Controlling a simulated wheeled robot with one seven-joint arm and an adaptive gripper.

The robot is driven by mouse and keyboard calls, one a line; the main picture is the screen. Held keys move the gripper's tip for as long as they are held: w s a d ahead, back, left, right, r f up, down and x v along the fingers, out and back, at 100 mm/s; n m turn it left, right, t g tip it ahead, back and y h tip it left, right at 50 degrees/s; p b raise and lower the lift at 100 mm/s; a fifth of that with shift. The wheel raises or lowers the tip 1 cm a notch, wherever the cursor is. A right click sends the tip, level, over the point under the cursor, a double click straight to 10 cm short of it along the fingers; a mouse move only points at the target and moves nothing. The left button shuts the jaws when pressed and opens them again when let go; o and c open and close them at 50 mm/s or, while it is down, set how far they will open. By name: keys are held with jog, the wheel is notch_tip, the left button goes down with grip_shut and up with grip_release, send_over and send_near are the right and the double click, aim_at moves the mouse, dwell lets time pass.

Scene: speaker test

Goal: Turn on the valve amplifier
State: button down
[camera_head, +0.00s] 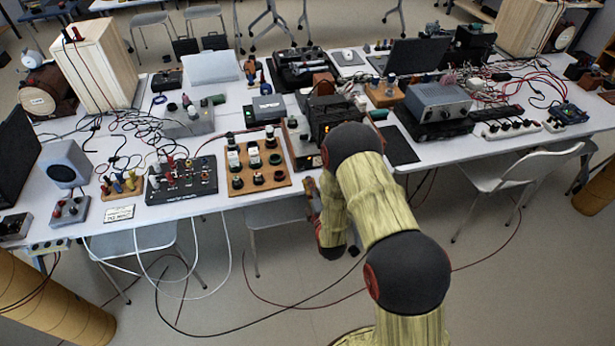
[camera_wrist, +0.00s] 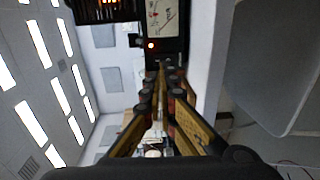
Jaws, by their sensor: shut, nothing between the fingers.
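The valve amplifier (camera_head: 322,115) is a dark box with an orange glow, at the front edge of the long white table, partly hidden behind my arm in the head view. In the head view my gripper is mostly hidden by my arm.
A wooden board with several knobs (camera_head: 240,185) and a black panel with connectors (camera_head: 205,185) stand left of the amplifier. A grey boxed device (camera_head: 438,101) stands to the right. A chair (camera_head: 515,172) is at the right front. Cables lie over the table and floor.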

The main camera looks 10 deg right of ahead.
jog(key=s, duration=0.6)
jog(key=shift+r+p, duration=0.3)
jog(key=shift+p, duration=0.15)
